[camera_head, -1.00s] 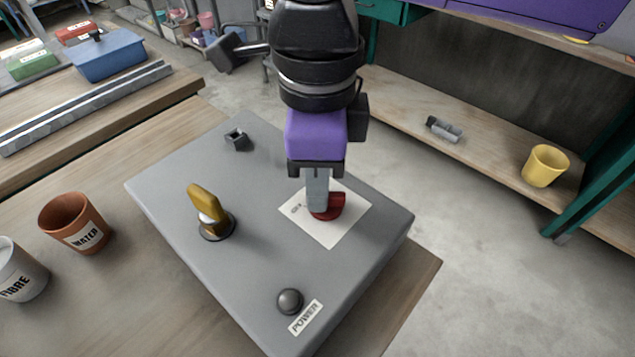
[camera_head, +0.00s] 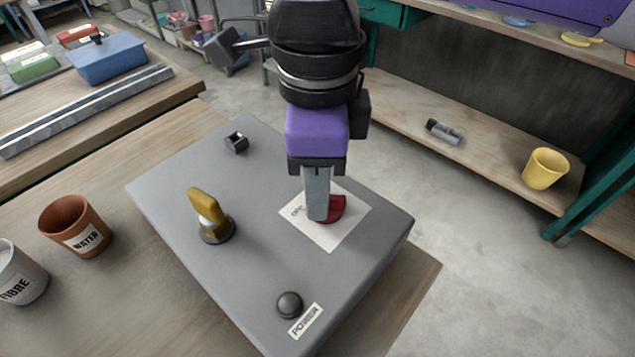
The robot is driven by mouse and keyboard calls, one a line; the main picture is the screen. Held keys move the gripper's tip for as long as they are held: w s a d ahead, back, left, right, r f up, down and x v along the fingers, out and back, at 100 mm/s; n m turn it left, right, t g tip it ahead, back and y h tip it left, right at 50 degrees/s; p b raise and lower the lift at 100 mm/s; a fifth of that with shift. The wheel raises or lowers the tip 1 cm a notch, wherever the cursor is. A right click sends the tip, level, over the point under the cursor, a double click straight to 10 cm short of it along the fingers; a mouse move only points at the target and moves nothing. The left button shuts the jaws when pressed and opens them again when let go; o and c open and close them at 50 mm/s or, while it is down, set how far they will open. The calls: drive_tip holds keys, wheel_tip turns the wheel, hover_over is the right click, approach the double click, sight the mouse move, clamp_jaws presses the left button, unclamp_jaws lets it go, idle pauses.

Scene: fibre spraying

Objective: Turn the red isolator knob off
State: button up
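The red isolator knob (camera_head: 337,208) sits on a white label plate (camera_head: 330,236) on the grey panel box (camera_head: 262,262). My gripper (camera_head: 318,212) points straight down over the knob, with its fingers at the knob's height. The fingers hide the left part of the knob; a red part shows on their right. From this side the fingers line up as one, so the gap between them and any grip on the knob are hidden. Some lettering shows on the label at the left of the fingers, but most is covered.
A yellow-handled lever (camera_head: 207,211) stands left of the knob. A dark round button (camera_head: 289,304) with a POWER label (camera_head: 306,321) is at the front. A small black fitting (camera_head: 236,141) is at the back. WATER (camera_head: 74,226) and FIBRE (camera_head: 18,275) cups stand left of the box.

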wheel_tip(320, 180, up, 7)
drive_tip(key=shift+r+p, duration=0.1)
drive_tip(key=shift+p, duration=0.2)
idle(0.4)
